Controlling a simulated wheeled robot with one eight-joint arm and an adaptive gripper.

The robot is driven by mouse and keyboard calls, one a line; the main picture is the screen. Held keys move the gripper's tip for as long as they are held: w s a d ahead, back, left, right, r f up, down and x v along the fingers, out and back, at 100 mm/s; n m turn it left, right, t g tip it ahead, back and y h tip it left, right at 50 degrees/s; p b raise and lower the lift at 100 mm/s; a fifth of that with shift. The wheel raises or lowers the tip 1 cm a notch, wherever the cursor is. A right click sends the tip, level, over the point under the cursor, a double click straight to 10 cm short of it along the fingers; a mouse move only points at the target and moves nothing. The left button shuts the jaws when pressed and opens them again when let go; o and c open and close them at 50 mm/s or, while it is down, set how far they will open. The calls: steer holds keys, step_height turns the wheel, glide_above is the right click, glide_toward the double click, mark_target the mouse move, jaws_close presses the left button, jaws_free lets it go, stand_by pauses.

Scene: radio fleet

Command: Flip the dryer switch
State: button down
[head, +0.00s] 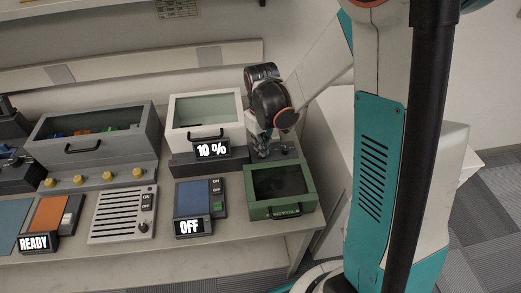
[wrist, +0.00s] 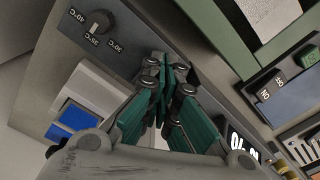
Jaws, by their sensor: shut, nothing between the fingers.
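The likely dryer is a white box with a clear lid (head: 207,108) on a dark base, at the back of the bench in the head view. Its display (head: 212,149) reads 10 %. In the wrist view a blue-and-white rocker switch (wrist: 85,105) sits on a grey panel beside a black temperature knob (wrist: 100,20). My gripper (wrist: 163,75) is shut and empty, its fingertips to the right of the switch in that view. In the head view my gripper (head: 262,148) is low at the right end of the dark base, and hides part of it. I cannot tell whether the fingertips touch the panel.
A green lidded box (head: 281,192) stands just in front of my gripper. A blue-topped unit (head: 191,198) showing OFF and a slotted grey unit (head: 122,214) stand to its left. A large grey lidded box (head: 97,135) is at the back left. The bench's front strip is clear.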

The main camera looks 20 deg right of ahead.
steer(key=shift+r+p, duration=1.9)
steer(key=shift+r, duration=1.1)
steer(key=s+r+m+t, duration=0.3)
steer(key=s+r+t, duration=0.4)
steer(key=s+r, duration=0.8)
steer(key=shift+s+r+m+b, duration=0.2)
steer(key=shift+r+m+b, duration=0.15)
steer(key=shift+r, duration=0.65)
